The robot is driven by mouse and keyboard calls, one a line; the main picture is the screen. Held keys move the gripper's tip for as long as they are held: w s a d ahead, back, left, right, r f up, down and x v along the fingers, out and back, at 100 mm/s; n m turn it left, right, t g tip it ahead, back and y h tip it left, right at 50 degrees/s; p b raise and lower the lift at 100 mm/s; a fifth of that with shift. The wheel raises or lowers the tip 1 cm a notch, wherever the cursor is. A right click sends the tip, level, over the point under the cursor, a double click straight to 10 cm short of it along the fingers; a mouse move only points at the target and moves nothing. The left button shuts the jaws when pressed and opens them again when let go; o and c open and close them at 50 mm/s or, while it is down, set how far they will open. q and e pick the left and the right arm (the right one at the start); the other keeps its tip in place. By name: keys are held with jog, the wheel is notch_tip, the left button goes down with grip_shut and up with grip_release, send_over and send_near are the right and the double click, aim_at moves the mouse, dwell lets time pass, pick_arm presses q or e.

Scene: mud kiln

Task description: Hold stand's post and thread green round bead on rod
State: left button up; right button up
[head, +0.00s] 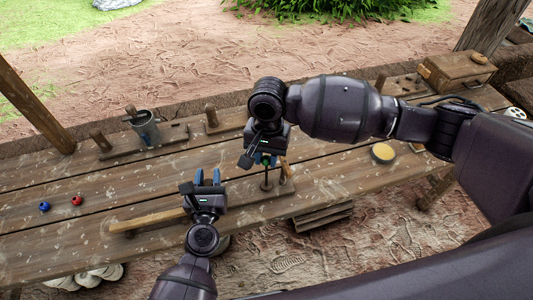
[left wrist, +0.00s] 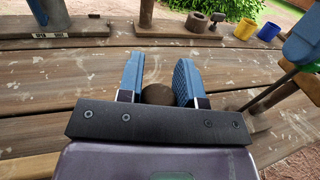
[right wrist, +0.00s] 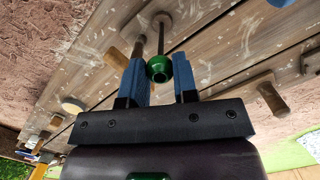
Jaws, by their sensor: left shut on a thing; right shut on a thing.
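My left gripper (head: 207,177) is low over the front of the table. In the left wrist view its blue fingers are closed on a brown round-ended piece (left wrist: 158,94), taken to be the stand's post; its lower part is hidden. My right gripper (head: 264,160) is to the right, pointing down. In the right wrist view it is shut on the green round bead (right wrist: 160,69). The thin rod (right wrist: 161,36) rises from its round foot and lines up with the bead. I cannot tell whether the rod's tip is inside the bead's hole.
A blue bead (head: 44,206) and a red bead (head: 77,200) lie at the table's left. A metal cup (head: 145,127) stands at the back left. A yellow round disc (head: 383,153) and a wooden box (head: 455,71) are to the right. The table's middle left is clear.

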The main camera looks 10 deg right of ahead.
jog(key=shift+f, duration=0.8)
jog(key=o, duration=1)
jog(key=shift+r, duration=0.1)
jog(key=shift+r, duration=2.95)
pick_arm(q)
jog(key=o, duration=1.1)
